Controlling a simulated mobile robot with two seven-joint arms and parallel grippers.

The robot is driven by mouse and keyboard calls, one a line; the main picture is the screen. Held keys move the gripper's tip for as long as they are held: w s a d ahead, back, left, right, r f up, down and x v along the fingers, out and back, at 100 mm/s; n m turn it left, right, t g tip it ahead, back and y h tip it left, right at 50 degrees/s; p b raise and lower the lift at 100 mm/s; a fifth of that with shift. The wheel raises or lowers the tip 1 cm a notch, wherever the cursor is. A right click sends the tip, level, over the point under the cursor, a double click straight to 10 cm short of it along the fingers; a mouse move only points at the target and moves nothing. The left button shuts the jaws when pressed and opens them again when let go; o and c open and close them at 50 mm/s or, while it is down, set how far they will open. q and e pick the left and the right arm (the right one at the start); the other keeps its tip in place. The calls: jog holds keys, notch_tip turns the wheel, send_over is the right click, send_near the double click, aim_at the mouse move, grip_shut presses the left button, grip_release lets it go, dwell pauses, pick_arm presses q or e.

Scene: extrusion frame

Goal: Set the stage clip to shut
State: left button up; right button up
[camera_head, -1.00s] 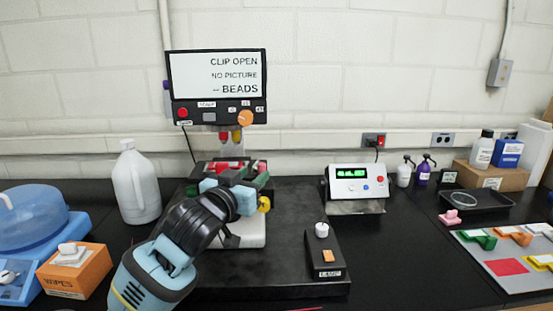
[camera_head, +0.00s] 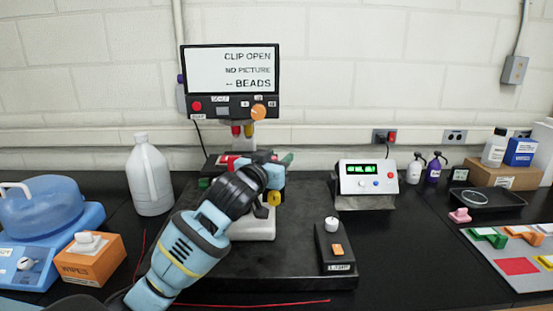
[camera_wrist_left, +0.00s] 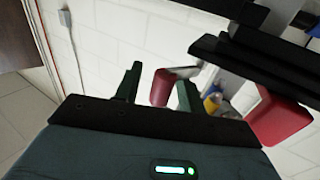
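The microscope's screen (camera_head: 231,70) reads "CLIP OPEN", "NO PICTURE" and "BEADS". The microscope's stage area (camera_head: 216,163), with red and dark parts, sits below the red and yellow objectives (camera_head: 242,131). My left arm and gripper (camera_head: 272,174) cover much of it, and I cannot pick out the stage clip. In the left wrist view my left gripper (camera_wrist_left: 158,88) has its two dark green fingers apart. A red rounded part (camera_wrist_left: 163,87) shows between or just beyond them; contact cannot be told. A red block (camera_wrist_left: 284,118) lies to their right. My right gripper is not in view.
The black base carries a small switch box (camera_head: 336,247) at front right. A white meter box (camera_head: 366,180) stands to the right. A white jug (camera_head: 148,175) and an orange wipes box (camera_head: 89,260) are at left. A grey board of coloured clips (camera_head: 517,266) lies far right.

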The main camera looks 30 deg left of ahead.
pick_arm(q)
jog(key=shift+c, duration=0.4)
grip_shut()
